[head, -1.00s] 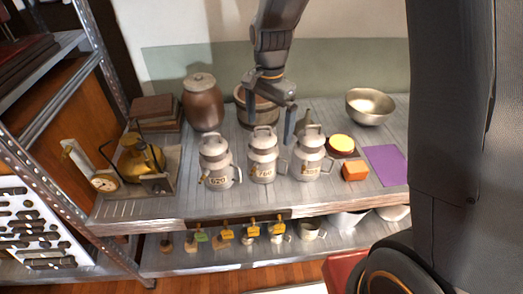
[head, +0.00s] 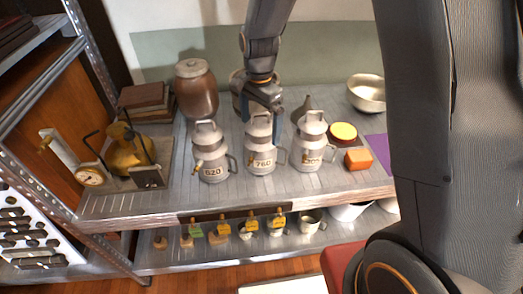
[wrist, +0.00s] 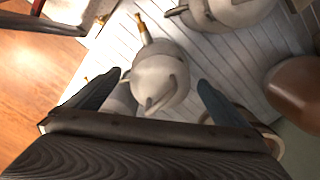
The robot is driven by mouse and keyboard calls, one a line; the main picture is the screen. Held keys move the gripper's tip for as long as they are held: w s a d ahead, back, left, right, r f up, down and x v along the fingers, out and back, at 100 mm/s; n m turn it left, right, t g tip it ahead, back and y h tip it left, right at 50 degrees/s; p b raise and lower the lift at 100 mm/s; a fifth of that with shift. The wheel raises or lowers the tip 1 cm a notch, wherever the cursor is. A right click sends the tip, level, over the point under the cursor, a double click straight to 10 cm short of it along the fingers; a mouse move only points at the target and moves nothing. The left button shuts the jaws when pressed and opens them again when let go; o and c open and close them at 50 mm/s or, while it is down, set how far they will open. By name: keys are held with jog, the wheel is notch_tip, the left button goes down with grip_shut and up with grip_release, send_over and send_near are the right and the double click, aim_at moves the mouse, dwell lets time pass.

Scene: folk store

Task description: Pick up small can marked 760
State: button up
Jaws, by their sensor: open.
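The small can marked 760 (head: 262,158) stands upright on the shelf, between the can marked 620 (head: 211,160) on its left and a third similar can (head: 309,150) on its right. My gripper (head: 262,118) is open over the top of the 760 can, fingers pointing down around its handle. In the wrist view a grey can lid with a loop handle (wrist: 158,82) lies between my two open fingers (wrist: 150,95). I see no contact. The third can's number is hard to read.
A brown lidded jar (head: 196,90) and a bucket stand behind. A brass apparatus (head: 128,150) is at left.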

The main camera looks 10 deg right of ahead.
aim_at(265, 146)
jog(key=shift+w+d+f+p, duration=0.15)
jog(key=shift+f+p, duration=0.7)
jog(key=shift+f, duration=1.7)
jog(key=shift+c, duration=0.3)
jog(key=c, duration=1.8)
jog(key=shift+c, duration=0.6)
jog(key=shift+r, duration=0.15)
